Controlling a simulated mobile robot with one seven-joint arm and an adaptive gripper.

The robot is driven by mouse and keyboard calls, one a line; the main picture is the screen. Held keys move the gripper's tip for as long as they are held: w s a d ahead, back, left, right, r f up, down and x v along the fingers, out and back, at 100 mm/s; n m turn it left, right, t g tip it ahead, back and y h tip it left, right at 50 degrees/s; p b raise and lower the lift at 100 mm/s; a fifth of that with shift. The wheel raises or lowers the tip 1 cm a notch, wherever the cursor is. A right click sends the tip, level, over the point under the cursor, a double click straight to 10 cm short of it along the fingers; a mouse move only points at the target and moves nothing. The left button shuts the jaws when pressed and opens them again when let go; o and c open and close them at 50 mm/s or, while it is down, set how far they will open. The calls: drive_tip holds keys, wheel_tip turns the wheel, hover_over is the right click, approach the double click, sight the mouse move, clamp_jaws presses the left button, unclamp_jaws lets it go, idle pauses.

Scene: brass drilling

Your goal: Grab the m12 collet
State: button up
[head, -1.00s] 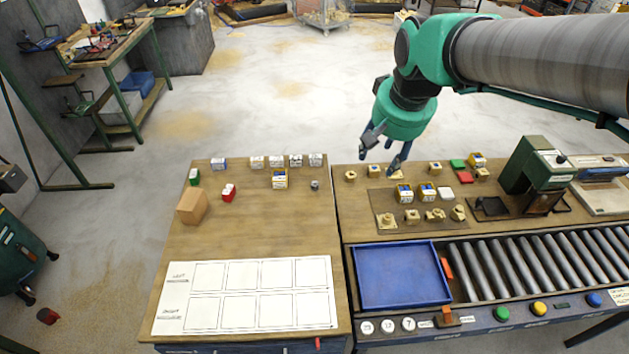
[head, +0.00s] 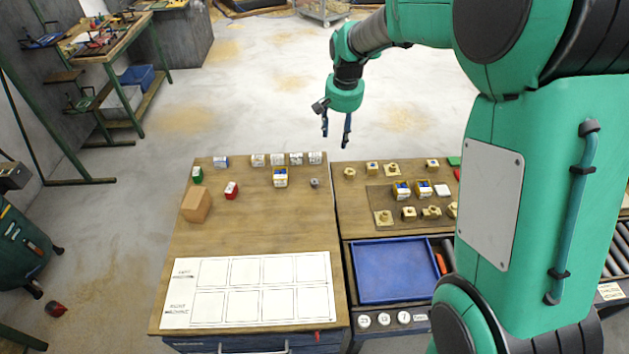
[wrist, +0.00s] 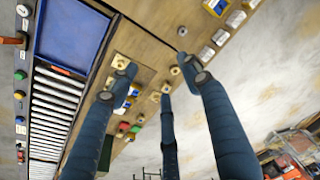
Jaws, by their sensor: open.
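A small grey ring-like part (head: 314,183), which looks like the collet, stands near the right edge of the left wooden table; its marking is too small to read. It also shows in the wrist view (wrist: 182,31), beyond the fingertips. My gripper (head: 336,134) is open and empty, its fingers pointing down. In the head view it appears beyond the tables' far edge, above and behind the grey part. In the wrist view the spread fingers (wrist: 160,82) are apart from every part.
Several brass parts (head: 383,217) and small boxes (head: 280,178) stand on the two tables. A blue tray (head: 395,272) lies at the right table's front. A white grid sheet (head: 250,290) covers the left table's front. A tan block (head: 196,205) sits at left.

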drive_tip(key=w+a+f+p, duration=0.2)
drive_tip(key=w+a+f, duration=0.1)
drive_tip(key=w+f, duration=0.5)
drive_tip(key=m+g+p, duration=0.1)
drive_tip(key=g+p, duration=0.1)
hover_over(315, 181)
wheel_tip(315, 181, down, 13)
drive_tip(key=shift+a+f, duration=0.15)
drive_tip(key=shift+f, duration=0.05)
drive_tip(key=shift+s+f, duration=0.1)
drive_tip(key=shift+f+p, duration=0.5)
drive_tip(key=shift+f, duration=3.7)
drive_tip(key=shift+f, duration=0.1)
drive_tip(key=shift+f+p, duration=0.5)
drive_tip(key=shift+f, duration=2.05)
clamp_jaws()
